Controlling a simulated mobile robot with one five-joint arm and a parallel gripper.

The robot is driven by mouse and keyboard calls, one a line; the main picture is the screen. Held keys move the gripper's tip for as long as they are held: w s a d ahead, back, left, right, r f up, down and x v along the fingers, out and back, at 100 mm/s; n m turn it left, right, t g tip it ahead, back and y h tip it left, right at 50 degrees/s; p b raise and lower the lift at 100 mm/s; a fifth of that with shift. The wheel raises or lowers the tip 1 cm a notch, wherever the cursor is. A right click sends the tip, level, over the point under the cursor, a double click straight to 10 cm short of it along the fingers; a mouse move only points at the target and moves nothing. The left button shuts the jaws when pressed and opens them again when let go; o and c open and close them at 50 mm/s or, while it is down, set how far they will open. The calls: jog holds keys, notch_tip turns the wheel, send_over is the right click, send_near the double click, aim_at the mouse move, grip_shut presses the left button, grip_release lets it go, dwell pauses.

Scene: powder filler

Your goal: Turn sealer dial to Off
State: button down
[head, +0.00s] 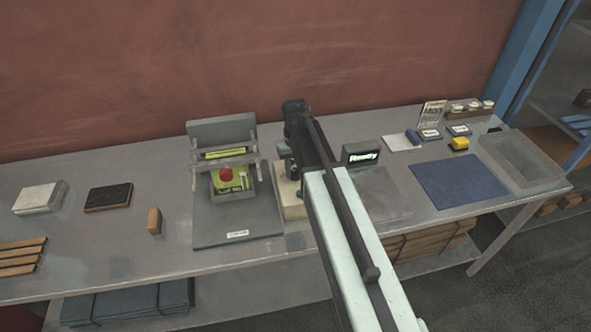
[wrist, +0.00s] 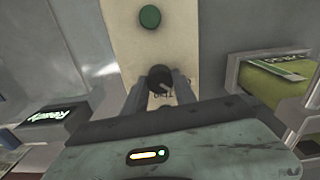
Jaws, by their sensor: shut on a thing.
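The sealer dial (wrist: 160,78) is a small black round knob on a cream panel (wrist: 120,45) in the wrist view. My gripper (wrist: 160,90) is shut on the knob, with one finger on each side of it. The dial's lettering is partly covered by the knob and fingers, so I cannot read its setting. A green round button (wrist: 150,16) sits on the same panel, apart from the fingers. In the head view my arm hides the dial; the cream sealer box (head: 291,203) shows beside my gripper.
A display reading "Ready" (head: 361,153) stands right of the arm. Farther right are a blue mat (head: 460,180) and a grey bin (head: 520,165).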

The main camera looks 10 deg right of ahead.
aim_at(295, 171)
jog(key=shift+n, duration=1.2)
jog(key=c, duration=1)
grip_release()
notch_tip(295, 171, up, 8)
jog(key=p, duration=0.8)
jog(key=shift+f, duration=0.15)
